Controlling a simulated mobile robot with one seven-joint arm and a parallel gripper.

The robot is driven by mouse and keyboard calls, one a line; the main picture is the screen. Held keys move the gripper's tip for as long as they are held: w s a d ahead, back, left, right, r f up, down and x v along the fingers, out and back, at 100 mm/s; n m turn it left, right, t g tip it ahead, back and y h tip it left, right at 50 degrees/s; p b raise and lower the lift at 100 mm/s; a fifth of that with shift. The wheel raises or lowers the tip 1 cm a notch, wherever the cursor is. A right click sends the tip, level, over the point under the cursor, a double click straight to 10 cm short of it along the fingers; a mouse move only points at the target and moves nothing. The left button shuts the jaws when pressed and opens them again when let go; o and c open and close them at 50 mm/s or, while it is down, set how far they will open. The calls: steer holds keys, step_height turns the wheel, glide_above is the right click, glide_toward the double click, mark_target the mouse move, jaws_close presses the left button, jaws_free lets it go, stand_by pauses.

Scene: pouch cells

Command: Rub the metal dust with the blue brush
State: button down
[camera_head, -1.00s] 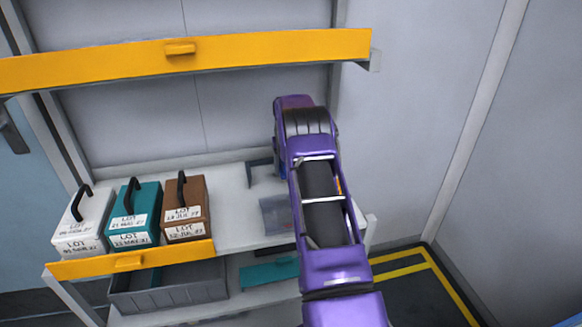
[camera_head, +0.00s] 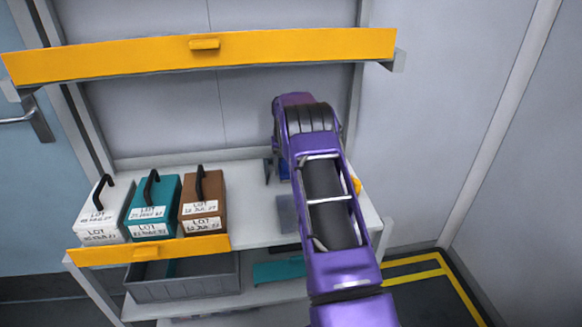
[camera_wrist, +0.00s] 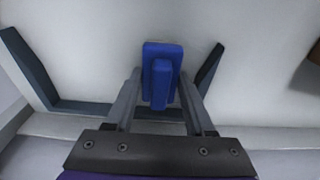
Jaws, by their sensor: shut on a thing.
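My gripper (camera_wrist: 160,98) is shut on the blue brush (camera_wrist: 162,70), which sits between the two fingers in the wrist view. A pale surface lies beneath it, with a dark, three-sided frame (camera_wrist: 90,107) around the brush's area. I cannot tell whether the brush touches the surface. In the head view my purple arm reaches over the right part of the shelf and hides most of the gripper; a little blue of the brush (camera_head: 284,171) shows beside it. I cannot make out any metal dust.
White (camera_head: 103,212), teal (camera_head: 153,203) and brown (camera_head: 203,200) lot boxes with black handles stand at the shelf's left. A yellow rail (camera_head: 200,54) crosses above. A grey bin (camera_head: 185,287) and a flat teal piece (camera_head: 278,271) lie below. A grey panel (camera_head: 287,212) is beside my arm.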

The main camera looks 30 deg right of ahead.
steer(key=shift+w+a+r, duration=0.1)
steer(key=shift+w+a, duration=0.1)
steer(key=shift+a, duration=0.35)
steer(key=shift+w+d, duration=0.2)
steer(key=shift+w, duration=0.3)
steer(key=shift+s+d, duration=0.25)
steer(key=shift+d, duration=0.6)
steer(key=shift+s+d, duration=0.2)
steer(key=shift+d, duration=0.65)
steer(key=shift+s+d+f, duration=0.1)
steer(key=shift+s+d, duration=0.1)
steer(key=shift+d, duration=0.45)
steer(key=shift+s+d+f, duration=0.1)
steer(key=shift+s+d, duration=0.15)
steer(key=shift+d, duration=0.45)
steer(key=shift+s+d+f, duration=0.1)
steer(key=shift+s+d, duration=0.1)
steer(key=shift+d, duration=0.45)
steer(key=shift+s+d+r, duration=0.1)
steer(key=shift+s+d, duration=0.15)
steer(key=shift+d, duration=0.45)
steer(key=shift+s+d, duration=0.2)
steer(key=shift+d, duration=0.5)
steer(key=shift+w+a, duration=0.1)
